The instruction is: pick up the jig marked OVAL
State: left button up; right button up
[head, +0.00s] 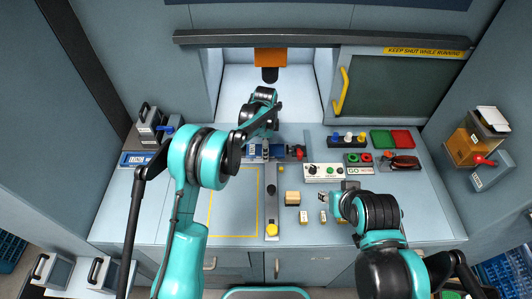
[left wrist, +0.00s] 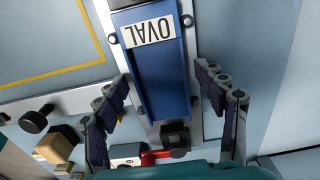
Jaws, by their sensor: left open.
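The jig marked OVAL (left wrist: 160,80) is a blue block with a white label, upside down in the left wrist view. It lies on a grey metal slide or plate, with a dark clamp-like part at its near end. In the head view the blue jig (head: 277,150) shows only in part behind my left gripper (head: 263,151). My left gripper is open, with its fingers on either side of the jig in the left wrist view; contact is not visible. My right gripper (head: 323,198) is over the right of the bench, near small blocks; its finger opening is unclear.
A red handle (head: 298,152) sits right of the jig. A control box (head: 324,172), red and green trays (head: 391,139) and small tan blocks (head: 292,198) are to the right. A yellow-outlined area (head: 233,205) at front left is empty.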

pick_arm(q)
jog(key=c, duration=1.2)
jog(key=shift+o, duration=0.2)
jog(key=shift+r+p, duration=1.5)
jog(key=shift+r, duration=1.35)
